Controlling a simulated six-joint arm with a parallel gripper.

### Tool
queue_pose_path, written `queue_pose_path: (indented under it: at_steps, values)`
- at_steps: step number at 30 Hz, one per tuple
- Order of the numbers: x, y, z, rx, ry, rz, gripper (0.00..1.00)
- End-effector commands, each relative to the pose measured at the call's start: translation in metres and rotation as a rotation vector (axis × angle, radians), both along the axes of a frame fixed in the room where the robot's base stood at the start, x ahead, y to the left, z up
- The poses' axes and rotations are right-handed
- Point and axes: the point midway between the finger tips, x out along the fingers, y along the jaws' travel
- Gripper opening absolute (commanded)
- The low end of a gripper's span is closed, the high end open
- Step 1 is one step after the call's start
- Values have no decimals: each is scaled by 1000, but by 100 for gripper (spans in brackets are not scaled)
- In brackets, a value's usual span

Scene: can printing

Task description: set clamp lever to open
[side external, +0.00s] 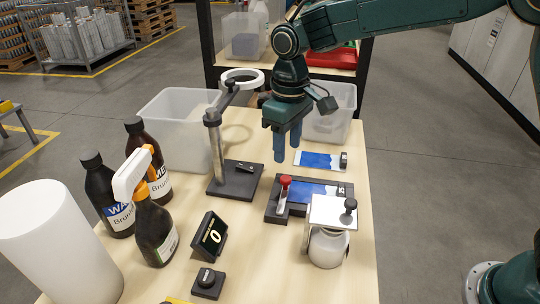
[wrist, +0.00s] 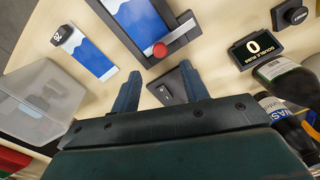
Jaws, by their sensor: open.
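The clamp lever has a red knob (side external: 285,181) on a pale stem and stands upright at the left end of a dark clamp fixture (side external: 277,215). A blue-and-white sheet (side external: 310,192) lies in the fixture. In the wrist view the red knob (wrist: 160,49) shows just beyond the fingertips, at the corner of the dark frame. My gripper (side external: 287,153) points down, open and empty, above and behind the fixture, apart from the lever. Its two spread fingers (wrist: 160,88) also show in the wrist view. Whether the clamp grips the sheet cannot be told.
A ring stand (side external: 215,150) with a switch base is close left of my gripper. Bottles (side external: 155,225), a "0" display (side external: 210,234) and a knob box (side external: 207,282) stand front left. Clear bins (side external: 175,120) stand behind.

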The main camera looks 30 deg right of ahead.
Motion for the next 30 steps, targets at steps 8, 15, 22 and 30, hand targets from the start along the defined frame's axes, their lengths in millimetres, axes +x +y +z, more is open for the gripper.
queue_pose_path:
  at_steps: [8,15,22,30]
  values:
    - [0,0,-44,-1,3,0,45]
    - [0,0,-71,-1,2,0,45]
    - [0,0,-81,0,1,0,45]
    - [0,0,-81,0,0,0,43]
